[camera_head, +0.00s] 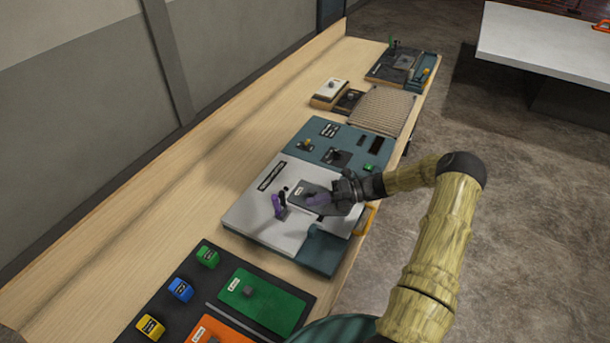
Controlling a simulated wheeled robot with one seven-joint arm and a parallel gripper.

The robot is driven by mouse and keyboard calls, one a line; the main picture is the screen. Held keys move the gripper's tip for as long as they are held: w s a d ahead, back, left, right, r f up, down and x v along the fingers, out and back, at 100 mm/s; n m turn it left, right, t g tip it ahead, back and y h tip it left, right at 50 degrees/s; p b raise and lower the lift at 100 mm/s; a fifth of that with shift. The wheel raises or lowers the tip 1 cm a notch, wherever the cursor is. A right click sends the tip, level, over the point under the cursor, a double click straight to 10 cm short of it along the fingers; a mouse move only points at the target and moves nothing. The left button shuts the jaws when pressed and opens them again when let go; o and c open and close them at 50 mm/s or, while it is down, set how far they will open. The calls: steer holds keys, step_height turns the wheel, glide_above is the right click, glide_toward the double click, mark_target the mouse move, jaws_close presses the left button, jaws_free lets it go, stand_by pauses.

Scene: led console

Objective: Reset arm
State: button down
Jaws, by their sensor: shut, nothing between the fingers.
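My arm, with a bamboo-like surface, rises from the bottom right and bends left over the bench. My gripper (312,199) is shut and empty over the right part of a console (236,216) with a light grey panel and a teal base. I cannot tell whether it touches the panel. A purple-handled lever (277,206) stands on the panel to the left of my gripper, apart from it. An orange handle (370,218) sits at the console's right edge, beside and below my wrist. My gripper and wrist hide part of the panel.
A dark board with green (208,256), blue (180,290) and yellow (151,326) blocks lies in front. Behind are a woven mat (380,110) and another device board (376,72). A wall runs along the left. Open floor (510,230) lies right; a white table (550,48) stands beyond.

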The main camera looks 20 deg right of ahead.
steer(key=s+a+r+n+g+h+b, duration=0.3)
steer(key=s+a+n+h, duration=0.45)
steer(key=n, duration=0.75)
steer(key=s+d+r+n+t+h, duration=0.1)
steer(key=s+r+n+h, duration=0.3)
steer(key=s+n, duration=0.3)
steer(key=s+d+r+n+t+h, duration=0.1)
steer(key=s+r+n+h, duration=0.3)
steer(key=n, duration=0.8)
steer(key=s+r+t, duration=0.1)
steer(key=s, duration=0.1)
steer(key=shift+s+d+r+n+t, duration=0.15)
steer(key=shift+s+r+n+t, duration=0.15)
steer(key=shift+s+r+n, duration=0.1)
steer(key=shift+w, duration=0.1)
